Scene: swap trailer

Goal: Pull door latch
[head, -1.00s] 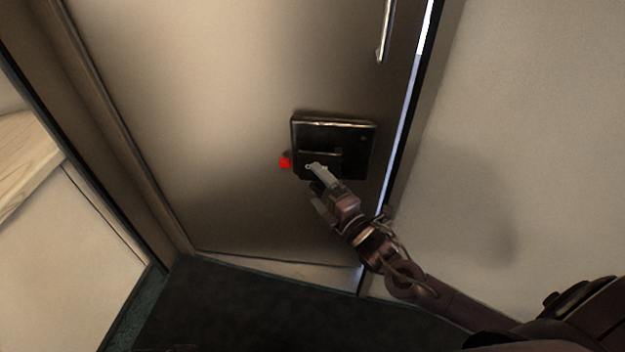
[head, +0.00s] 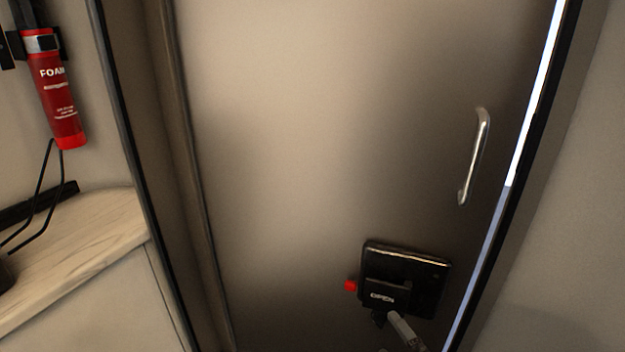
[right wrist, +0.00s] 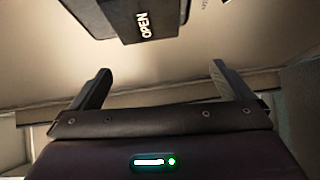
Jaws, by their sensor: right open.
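My left gripper is not in view.
The door (head: 300,150) carries a silver handle (head: 475,155) above the latch and a small red knob (head: 351,286) beside it. A bright strip runs along the door's right edge. At left are a wooden counter (head: 85,245) and a red foam extinguisher (head: 57,95).

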